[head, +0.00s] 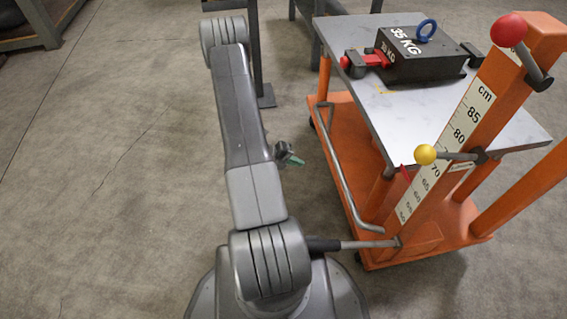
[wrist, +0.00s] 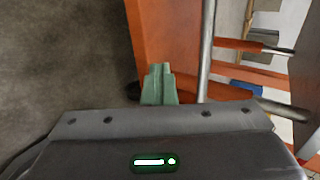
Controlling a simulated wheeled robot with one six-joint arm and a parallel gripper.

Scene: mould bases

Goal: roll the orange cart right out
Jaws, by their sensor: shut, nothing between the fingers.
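The orange cart (head: 335,150) stands at the right in the head view, with a grey metal top and an upright bearing a cm scale. A bent grey metal bar (head: 343,180) runs low along its near left side. My gripper (head: 291,158) is small and partly hidden by my arm, just left of the cart. In the wrist view the green fingers (wrist: 159,84) are shut and empty. They appear in front of the cart's orange base (wrist: 165,35), left of a grey bar (wrist: 206,50). I cannot tell whether they touch the cart.
A dark 35 KG weight (head: 425,60) with a blue ring sits on the cart's top beside a red-ended clamp (head: 365,60). A red-knobbed lever (head: 509,30) and a yellow-knobbed lever (head: 426,154) stick out from the upright. Open floor (head: 100,180) lies at the left.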

